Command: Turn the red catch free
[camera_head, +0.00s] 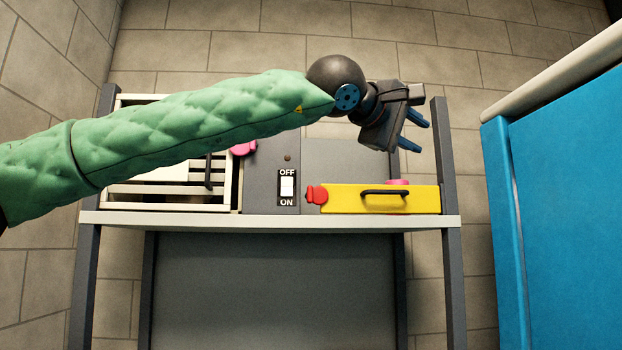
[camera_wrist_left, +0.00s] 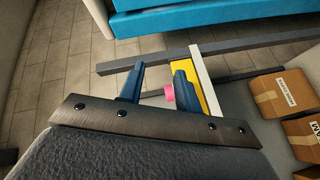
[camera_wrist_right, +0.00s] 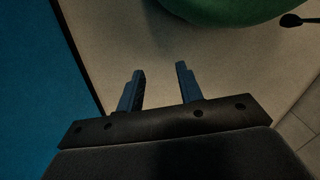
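The red catch (camera_head: 316,195) is at the left end of a yellow panel (camera_head: 340,200) with a black handle (camera_head: 384,193), on the front of a grey unit on the shelf. My left arm crosses above the unit, and my left gripper (camera_head: 414,132) is above and behind the panel's right end, open and empty. In the left wrist view, the open left fingers (camera_wrist_left: 156,84) show with the yellow panel (camera_wrist_left: 211,101) and a pink part (camera_wrist_left: 169,92) beyond them. The catch is not visible there. My right gripper (camera_wrist_right: 160,80) is open and empty over a pale surface, away from the catch.
An OFF/ON switch (camera_head: 287,187) sits left of the catch. A white slatted frame (camera_head: 170,194) with a pink knob (camera_head: 243,148) stands further left. Dark posts (camera_head: 449,180) flank the shelf. A blue cabinet (camera_head: 565,200) is on the right. Cardboard boxes (camera_wrist_left: 282,94) lie nearby.

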